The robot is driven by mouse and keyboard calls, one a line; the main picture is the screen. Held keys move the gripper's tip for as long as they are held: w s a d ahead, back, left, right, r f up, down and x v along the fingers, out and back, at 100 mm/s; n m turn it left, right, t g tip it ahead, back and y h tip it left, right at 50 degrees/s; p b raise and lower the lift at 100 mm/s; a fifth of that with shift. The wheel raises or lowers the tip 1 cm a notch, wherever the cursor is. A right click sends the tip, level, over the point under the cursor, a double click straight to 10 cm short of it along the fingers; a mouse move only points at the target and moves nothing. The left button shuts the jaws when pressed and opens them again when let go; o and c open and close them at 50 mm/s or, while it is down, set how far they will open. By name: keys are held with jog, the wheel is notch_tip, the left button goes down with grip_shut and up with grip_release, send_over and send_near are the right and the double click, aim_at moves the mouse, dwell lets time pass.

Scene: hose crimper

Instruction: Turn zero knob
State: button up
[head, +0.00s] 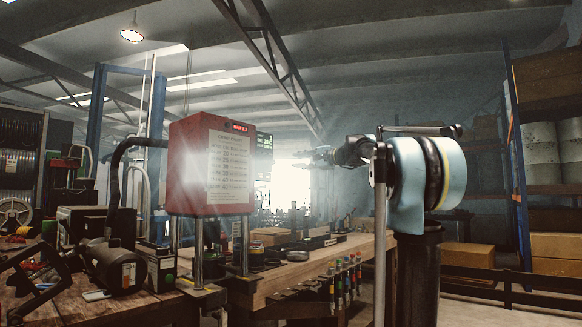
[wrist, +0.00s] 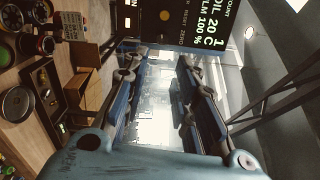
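The dark control panel (wrist: 200,22) is at the top of the wrist view, turned on its side, with green readout text and small "RESET" and "ZERO" lettering. A small yellow round spot (wrist: 165,15) shows on it; I cannot tell whether it is a knob or a lamp. In the head view the panel (head: 264,142) shows as a sliver behind the red crimper box (head: 210,165). My gripper (wrist: 158,68) has its fingers apart with nothing between them, and the panel lies beyond the tips. In the head view my gripper (head: 316,157) is right of the panel against bright glare.
A wooden workbench (head: 330,262) with a tray, tins and small tools runs below the panel. A black motor (head: 112,265) with a hose stands at left. Shelving with boxes (head: 545,190) is at right. The space around my gripper looks clear.

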aim_at(275, 163)
jog(key=w+a+m, duration=0.2)
jog(key=a+m, duration=0.1)
jog(key=m, duration=0.2)
jog(key=w+a+m, duration=0.3)
jog(key=a+m, duration=0.1)
jog(key=m, duration=0.2)
jog(key=w+a+m, duration=0.3)
jog(key=a+m, duration=0.1)
jog(key=m, duration=0.1)
dwell(0.8)
jog(key=shift+c, duration=0.2)
jog(key=shift+d, duration=0.1)
grip_shut()
